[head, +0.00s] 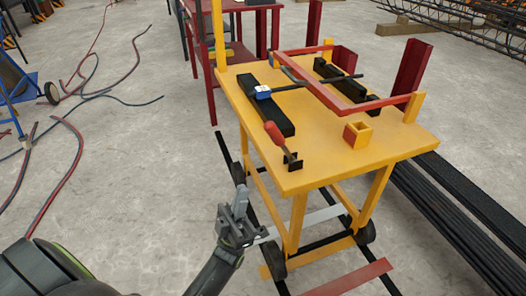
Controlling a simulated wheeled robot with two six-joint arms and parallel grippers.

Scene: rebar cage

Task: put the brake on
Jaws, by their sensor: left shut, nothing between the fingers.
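A yellow cart (335,148) stands on wheels right of centre. At its near left corner is a lever with a red grip (274,134), which looks like the brake. The lever leans up and to the left from a small black bracket (292,160) on the cart top. My left gripper (240,200) is shut and empty. It shows in front of and to the left of the cart, lower in the picture than the lever and apart from it. My right gripper is not in view.
The cart top carries a red frame (345,107), black blocks (265,108), a blue clamp-like piece (262,92) and a small red box (357,134). A black wheel (277,262) is near my gripper. Hoses (75,140) lie left; bar bundles (460,215) lie right.

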